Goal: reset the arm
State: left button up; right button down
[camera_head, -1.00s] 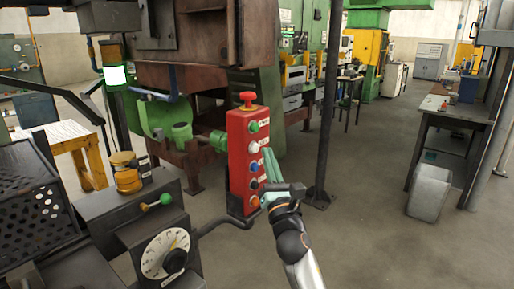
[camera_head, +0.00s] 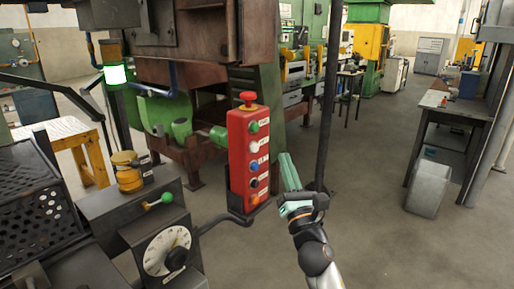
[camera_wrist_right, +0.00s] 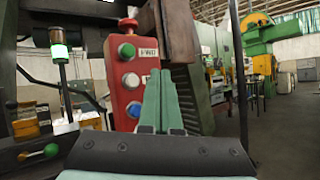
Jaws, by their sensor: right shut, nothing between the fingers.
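My right gripper (camera_head: 286,160) is shut and empty, with pale green fingers pointing up. It stands to the right of the red button box (camera_head: 243,180), with a visible gap between them in the head view. In the right wrist view the shut fingers (camera_wrist_right: 160,88) rise in front of the lower right part of the red box (camera_wrist_right: 117,60). My left gripper is not in view.
A dark console with a round dial (camera_head: 167,250) and a green-knobbed lever (camera_head: 166,198) stands left of the box. A dark vertical post (camera_head: 328,110) rises behind my right gripper. A workbench (camera_head: 448,112) stands at the right. The floor between is mostly clear.

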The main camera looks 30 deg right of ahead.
dwell(0.3)
jog(key=s+a+f+m+g+y, duration=0.25)
jog(key=f+m, duration=0.35)
jog(key=f, duration=0.6)
jog(key=s+a+f+m+g+y, duration=0.2)
jog(key=a+f+m+g, duration=0.15)
jog(key=f+m, duration=0.6)
jog(key=s+a+f+m+g+y, duration=0.2)
jog(key=s+a+f+m+g, duration=0.2)
jog(key=s+f, duration=0.6)
jog(key=s+a+f+m+g+y, duration=0.2)
jog(key=s+a+f+m, duration=0.5)
jog(key=f, duration=0.5)
jog(key=s+m+g, duration=0.1)
jog(key=s+m, duration=0.1)
jog(key=s, duration=0.1)
jog(key=shift+s+a+f+g+p, duration=0.2)
jog(key=shift+s+a+g+p, duration=0.1)
jog(key=shift+s+g, duration=0.1)
jog(key=shift+w, duration=0.1)
